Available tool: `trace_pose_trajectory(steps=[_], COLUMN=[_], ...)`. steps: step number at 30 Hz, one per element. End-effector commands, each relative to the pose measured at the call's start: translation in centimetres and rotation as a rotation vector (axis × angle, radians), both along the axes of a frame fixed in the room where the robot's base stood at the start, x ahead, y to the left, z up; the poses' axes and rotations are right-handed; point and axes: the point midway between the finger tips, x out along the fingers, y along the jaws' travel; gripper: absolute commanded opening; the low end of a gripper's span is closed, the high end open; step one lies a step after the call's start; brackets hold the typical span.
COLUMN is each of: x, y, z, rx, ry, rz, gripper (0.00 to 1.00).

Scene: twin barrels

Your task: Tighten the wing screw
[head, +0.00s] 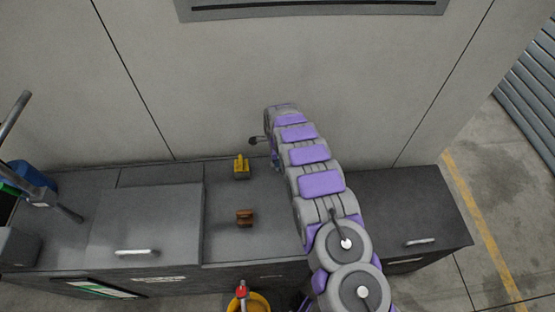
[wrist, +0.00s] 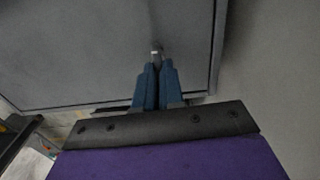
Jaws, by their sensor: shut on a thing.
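In the wrist view, my gripper (wrist: 157,68) has its two blue fingers close together, shut on a small pale metal piece (wrist: 156,48). This may be the wing screw, but it is too small and covered to be sure. A flat grey panel (wrist: 90,45) lies just beyond the fingertips. In the head view, my purple and grey arm reaches over the bench toward the wall. A small dark part (head: 254,140) shows left of its far end, and the fingers cannot be made out there.
A yellow piece on a dark block (head: 241,167) stands at the back of the grey bench (head: 225,245). A small brown object (head: 245,217) sits nearer the front. A yellow bucket (head: 259,301) with a red-topped item is below. Lever-like metal parts (head: 35,185) stand at left.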

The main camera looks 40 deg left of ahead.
Motion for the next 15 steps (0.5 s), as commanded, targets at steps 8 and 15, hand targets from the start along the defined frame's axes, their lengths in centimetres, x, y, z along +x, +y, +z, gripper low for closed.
trace_pose_trajectory(steps=[8,15], x=[0.04,0.06], y=[0.34,0.41], z=[0.25,0.28], rx=[0.007,0.008], ry=[-0.005,-0.006], rz=[-0.040,-0.042], gripper=[0.00,0.00])
